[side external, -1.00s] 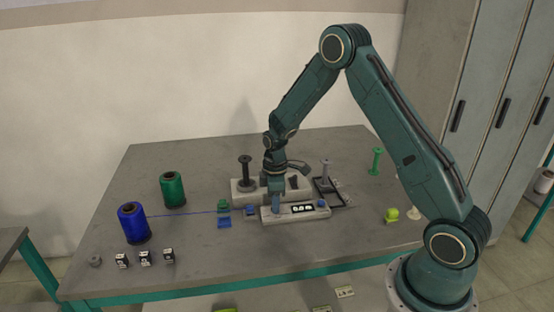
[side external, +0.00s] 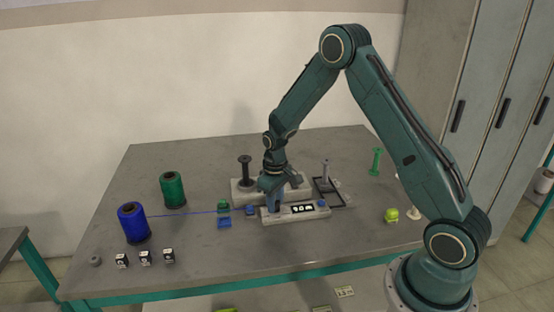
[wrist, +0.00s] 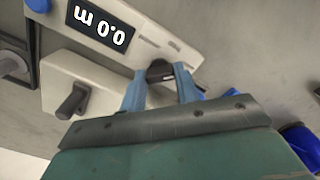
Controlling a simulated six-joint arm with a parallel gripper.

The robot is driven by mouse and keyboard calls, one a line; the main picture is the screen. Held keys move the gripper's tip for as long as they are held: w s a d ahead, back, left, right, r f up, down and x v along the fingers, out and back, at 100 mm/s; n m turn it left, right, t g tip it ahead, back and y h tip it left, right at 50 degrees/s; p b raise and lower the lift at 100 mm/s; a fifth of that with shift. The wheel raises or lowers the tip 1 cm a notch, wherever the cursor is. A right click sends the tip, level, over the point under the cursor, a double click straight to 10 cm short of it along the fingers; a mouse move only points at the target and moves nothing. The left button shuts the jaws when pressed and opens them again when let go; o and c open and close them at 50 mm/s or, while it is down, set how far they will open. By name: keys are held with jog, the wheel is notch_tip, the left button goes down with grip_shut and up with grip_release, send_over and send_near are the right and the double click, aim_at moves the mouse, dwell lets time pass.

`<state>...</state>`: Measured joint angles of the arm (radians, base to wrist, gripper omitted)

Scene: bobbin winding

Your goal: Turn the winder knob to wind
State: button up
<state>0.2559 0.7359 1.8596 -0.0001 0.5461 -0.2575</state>
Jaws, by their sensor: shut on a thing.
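My gripper (side external: 273,205) points down at the left end of the light grey control box (side external: 297,216). In the wrist view its two blue-grey fingers (wrist: 160,85) are closed on the sides of a dark knob (wrist: 160,70). The box's display (wrist: 98,22) reads 0.0 m, upside down in that view. Behind the box, a pale block (side external: 240,198) carries a dark bobbin (side external: 245,172).
A green spool (side external: 172,189) stands at the back left. A grey bobbin (side external: 325,173) stands by a black frame right of the block. A green bobbin (side external: 376,162) and a yellow-green piece (side external: 391,215) are at the right.

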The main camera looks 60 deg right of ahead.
dwell(0.4)
jog(key=o, duration=1)
jog(key=shift+r, duration=6.95)
